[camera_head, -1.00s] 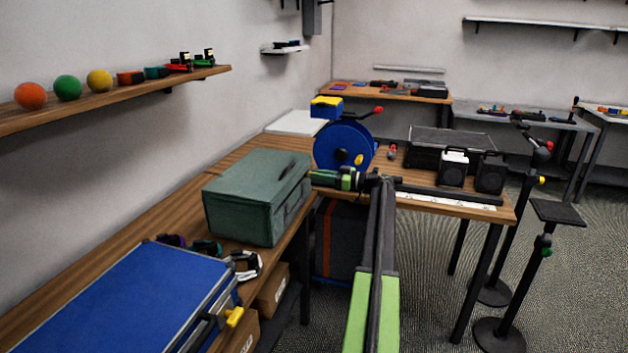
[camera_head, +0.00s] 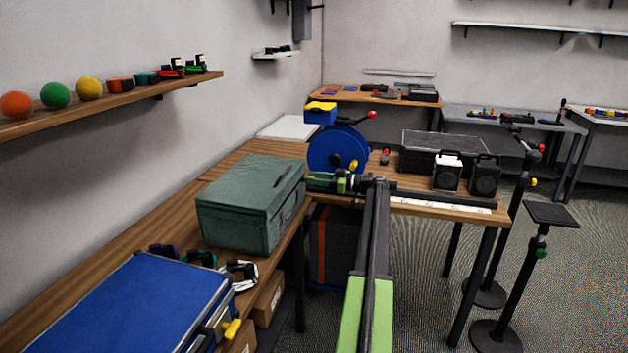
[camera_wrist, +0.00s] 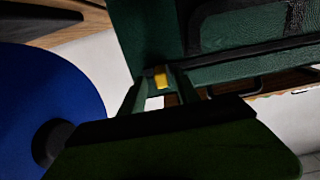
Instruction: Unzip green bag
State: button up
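The green bag (camera_head: 248,205) is a boxy case standing closed on the wooden bench, with a dark handle on its lid. My gripper (camera_head: 309,181) is at the bag's far right corner. In the wrist view the green bag (camera_wrist: 150,28) fills the top, and a dark seam runs along its edge. A small yellow tab (camera_wrist: 161,78) with a dark block beside it shows at the bag's edge. My fingertips (camera_wrist: 158,82) lie on either side of the tab. I cannot tell whether they press on it.
A blue reel (camera_head: 337,150) stands close behind my gripper and fills the left of the wrist view. A blue case (camera_head: 125,305) lies in front of the bag. A clear-lidded box (camera_head: 440,150) and small speakers (camera_head: 450,172) stand to the right.

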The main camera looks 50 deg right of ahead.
jog(key=v, duration=1.2)
